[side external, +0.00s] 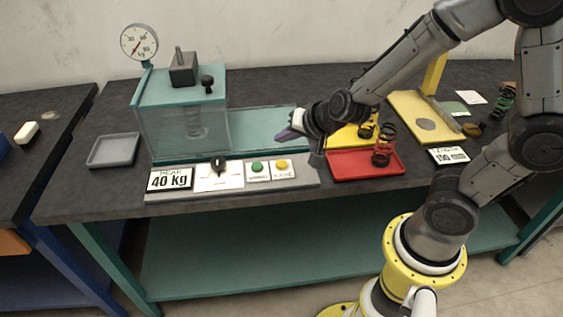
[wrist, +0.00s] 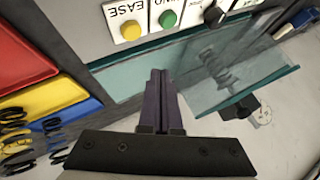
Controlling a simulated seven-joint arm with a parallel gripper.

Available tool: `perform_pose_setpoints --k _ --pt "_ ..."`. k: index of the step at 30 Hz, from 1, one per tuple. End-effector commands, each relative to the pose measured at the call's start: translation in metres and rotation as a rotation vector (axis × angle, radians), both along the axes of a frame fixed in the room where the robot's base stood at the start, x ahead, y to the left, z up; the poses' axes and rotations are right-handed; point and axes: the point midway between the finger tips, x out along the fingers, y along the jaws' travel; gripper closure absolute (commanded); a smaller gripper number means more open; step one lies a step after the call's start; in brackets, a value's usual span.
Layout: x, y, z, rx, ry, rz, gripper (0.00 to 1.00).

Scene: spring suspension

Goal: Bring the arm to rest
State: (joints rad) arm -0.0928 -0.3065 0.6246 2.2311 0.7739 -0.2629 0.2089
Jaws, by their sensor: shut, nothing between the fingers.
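My gripper (side external: 289,134) is in the air over the bench, between the clear-walled press box (side external: 181,100) and the red tray (side external: 365,163). In the wrist view, its two dark purple fingers (wrist: 160,80) lie together with nothing between them. The press box has a teal top, and a spring shows inside it. A control strip along the bench front bears a black knob (side external: 218,165), a green button (side external: 257,168) and a yellow button (side external: 282,165). A sign there reads 40 kg (side external: 170,179).
A dial gauge (side external: 139,41) stands above the press box. A grey tray (side external: 113,150) lies left of it.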

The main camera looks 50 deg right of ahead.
Motion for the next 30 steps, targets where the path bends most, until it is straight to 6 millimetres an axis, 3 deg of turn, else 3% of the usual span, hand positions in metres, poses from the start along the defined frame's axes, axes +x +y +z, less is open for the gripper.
perform_pose_setpoints --k 13,17,20,21,24,27,30 --pt "0.001 -0.002 0.004 0.001 -0.012 -0.005 1.00" --pt "0.007 -0.005 0.037 0.004 -0.091 -0.010 1.00" --pt "0.004 -0.001 0.082 -0.005 -0.174 0.044 1.00" --pt "-0.002 0.004 0.102 -0.014 -0.199 0.094 1.00" --pt "-0.028 0.019 0.135 -0.065 -0.210 0.243 1.00" --pt "-0.061 0.029 0.153 -0.145 -0.179 0.385 1.00" --pt "-0.101 0.031 0.156 -0.247 -0.104 0.517 1.00"
